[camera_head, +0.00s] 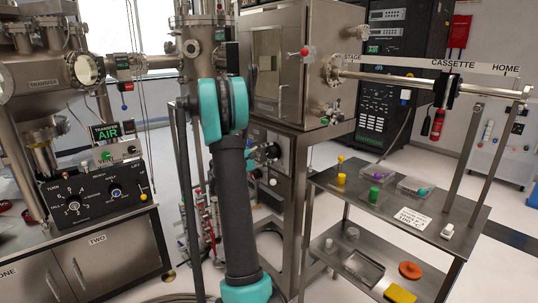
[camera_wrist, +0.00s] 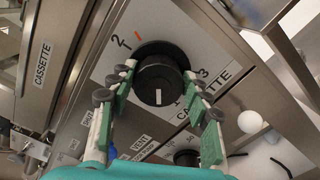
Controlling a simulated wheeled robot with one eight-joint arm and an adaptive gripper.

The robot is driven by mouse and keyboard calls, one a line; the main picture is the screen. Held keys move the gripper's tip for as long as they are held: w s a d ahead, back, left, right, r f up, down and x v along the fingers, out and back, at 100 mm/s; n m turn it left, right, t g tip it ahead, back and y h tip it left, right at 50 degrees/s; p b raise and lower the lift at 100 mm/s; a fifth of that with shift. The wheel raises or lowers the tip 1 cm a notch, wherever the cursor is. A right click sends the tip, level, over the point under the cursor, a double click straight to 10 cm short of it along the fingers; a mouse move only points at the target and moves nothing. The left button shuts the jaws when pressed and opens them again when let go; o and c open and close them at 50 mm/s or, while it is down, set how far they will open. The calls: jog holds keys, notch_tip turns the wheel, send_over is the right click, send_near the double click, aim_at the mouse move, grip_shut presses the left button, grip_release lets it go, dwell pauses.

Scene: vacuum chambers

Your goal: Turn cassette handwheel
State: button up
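The cassette handwheel appears as a round black knob (camera_wrist: 160,84) on a pale plate (camera_wrist: 215,50) lettered CASSETTE, with numbers 1, 2 and 3 around it. A white mark on the knob's face points down in the wrist view. A short orange line stands by the 2, above left of the knob. My gripper (camera_wrist: 159,72) is open, with one finger on each side of the knob; the fingertips are close to its sides, and I cannot tell if they touch. In the head view my arm hides much of the panel under the steel chamber (camera_head: 265,70).
A second black knob (camera_wrist: 187,157) sits below, near a VENT label. A white ball-shaped knob (camera_wrist: 250,121) is to the right. In the head view, a steel shelf cart (camera_head: 450,215) with small items stands at the right, and a control panel (camera_head: 100,200) at the left. Floor shows between them.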

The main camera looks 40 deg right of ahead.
jog(key=o, duration=0.4)
jog(key=shift+c, duration=0.2)
jog(key=s+a, duration=0.1)
jog(key=a, duration=1.1)
jog(key=s+a+f+m+t+y, duration=0.1)
jog(key=s+a+f+m+y, duration=0.1)
jog(key=s+a+f+y, duration=0.3)
jog(key=s+a+f+m+t+y, duration=0.1)
jog(key=s+a+f+y, duration=0.5)
jog(key=s+a, duration=0.6)
jog(key=s+a+f+m+t+y, duration=0.1)
jog(key=s+a+f+y, duration=0.5)
jog(key=a, duration=0.8)
jog(key=s+m+y, duration=0.1)
jog(key=s, duration=0.2)
jog(key=shift+s+f+m, duration=0.25)
jog(key=shift+s+m, duration=0.1)
jog(key=shift+m, duration=0.05)
